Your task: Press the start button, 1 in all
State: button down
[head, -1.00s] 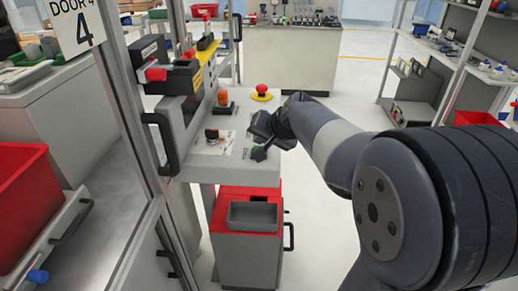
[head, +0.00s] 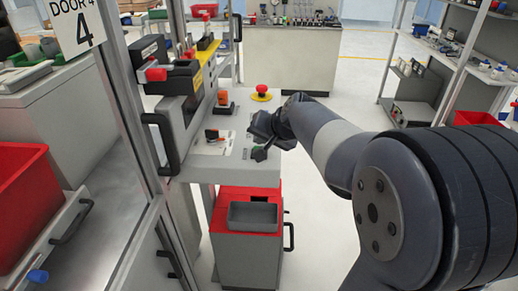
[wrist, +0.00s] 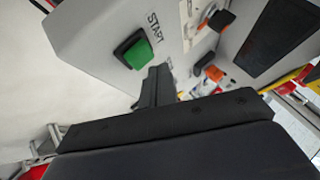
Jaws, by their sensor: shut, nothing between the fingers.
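The start button is a green square push button (wrist: 137,50) in a black frame, on a grey panel with the word START beside it, in the wrist view. My gripper (wrist: 157,84) is shut and empty. Its dark fingers show just below and right of the button in the wrist view, and I see no clear contact with it. In the head view my gripper (head: 261,152) is over the front right of the grey console top (head: 222,172). The button is not clear there, and my gripper may hide part of it.
A red mushroom button on a yellow base (head: 262,92) stands at the console's back right. An orange-topped block (head: 223,98) and a black handle (head: 161,143) are left of it. A red-topped cabinet with a grey bin (head: 253,217) stands below. Open floor lies right of the cabinet.

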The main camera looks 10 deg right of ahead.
jog(key=shift+f, duration=0.15)
jog(key=shift+f+b, duration=0.3)
jog(key=shift+b, duration=0.15)
jog(key=shift+f+b, duration=0.45)
jog(key=shift+b, duration=0.05)
dwell(0.7)
jog(key=shift+r, duration=0.1)
jog(key=shift+r+p, duration=0.7)
jog(key=shift+r, duration=0.05)
notch_tip(320, 180, up, 5)
jog(key=p, duration=0.4)
jog(key=shift+s+r, duration=0.1)
dwell(0.9)
